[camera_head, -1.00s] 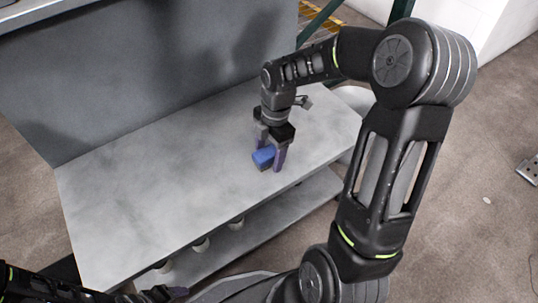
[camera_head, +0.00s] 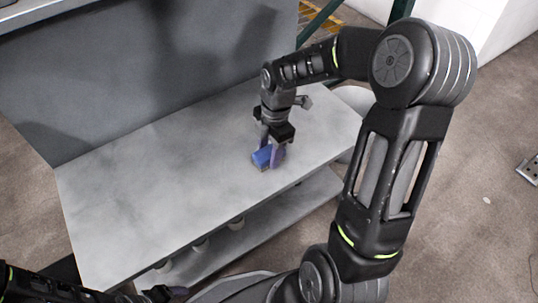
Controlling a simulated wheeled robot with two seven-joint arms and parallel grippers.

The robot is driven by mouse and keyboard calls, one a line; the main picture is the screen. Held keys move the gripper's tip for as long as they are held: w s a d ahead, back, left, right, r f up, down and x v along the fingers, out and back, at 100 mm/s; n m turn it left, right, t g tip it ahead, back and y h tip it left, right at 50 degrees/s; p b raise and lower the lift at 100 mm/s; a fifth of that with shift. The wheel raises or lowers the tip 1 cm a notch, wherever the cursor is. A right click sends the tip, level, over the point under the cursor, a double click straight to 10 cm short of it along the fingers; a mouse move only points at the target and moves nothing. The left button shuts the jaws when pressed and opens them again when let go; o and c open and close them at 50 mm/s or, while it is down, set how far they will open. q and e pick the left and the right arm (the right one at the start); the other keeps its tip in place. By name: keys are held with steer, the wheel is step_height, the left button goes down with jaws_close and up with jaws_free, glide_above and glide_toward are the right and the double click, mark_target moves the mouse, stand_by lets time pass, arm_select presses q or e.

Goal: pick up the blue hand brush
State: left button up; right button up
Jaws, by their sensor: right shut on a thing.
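The blue hand brush (camera_head: 262,157) is a small blue block-like shape near the front right of the grey table (camera_head: 150,190). My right gripper (camera_head: 270,153) points down from above with its fingers on either side of the brush. It is shut on the brush. The brush is at or very close to the table top; I cannot tell whether it touches. Part of the brush is hidden by the fingers. My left gripper (camera_head: 165,292) shows at the bottom left, in front of the table's front edge, too dark and small to tell its jaw state.
A grey upright panel (camera_head: 170,70) stands along the table's back. A lower shelf (camera_head: 265,225) below the table top holds several pale round things (camera_head: 201,246). The table top left of the brush is bare.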

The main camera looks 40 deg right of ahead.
mark_target(269, 151)
steer(key=shift+r, duration=0.15)
jaws_close()
step_height(269, 151, up, 10)
steer(key=p, duration=0.4)
steer(key=shift+r, duration=0.15)
steer(key=o, duration=0.8)
jaws_free()
steer(key=c, duration=0.6)
steer(key=shift+w+a+r+m+t+h, duration=0.25)
steer(key=shift+w+a+m, duration=1.8)
steer(key=shift+w+m, duration=1)
steer(key=shift+w+a+r+m+t+h, duration=0.2)
steer(key=shift+w+a+m, duration=1.9)
steer(key=shift+w+m, duration=0.9)
steer(key=shift+w+a+r+m+t+h, duration=0.15)
steer(key=shift+w+a+m+t+h, duration=0.1)
steer(key=shift+w+a+m, duration=2.3)
steer(key=shift+c, duration=0.2)
